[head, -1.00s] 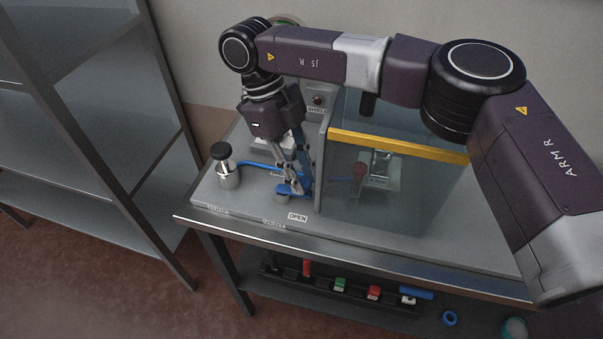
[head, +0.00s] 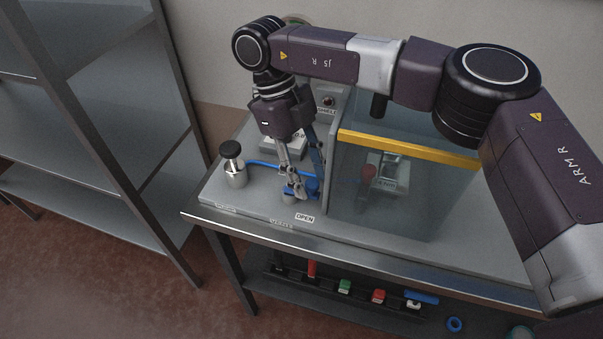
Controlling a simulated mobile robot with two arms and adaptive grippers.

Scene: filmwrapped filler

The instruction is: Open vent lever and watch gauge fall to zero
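A round green-rimmed thing (head: 297,19), possibly the gauge, is mostly hidden behind my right arm; no needle or reading shows. My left gripper is not in view.
A metal canister with a black knob (head: 232,166) stands left of the lever, joined to a blue hose (head: 264,165). A clear guard with a yellow top edge (head: 403,145) stands right of the gripper. Grey shelving (head: 140,110) is at left.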

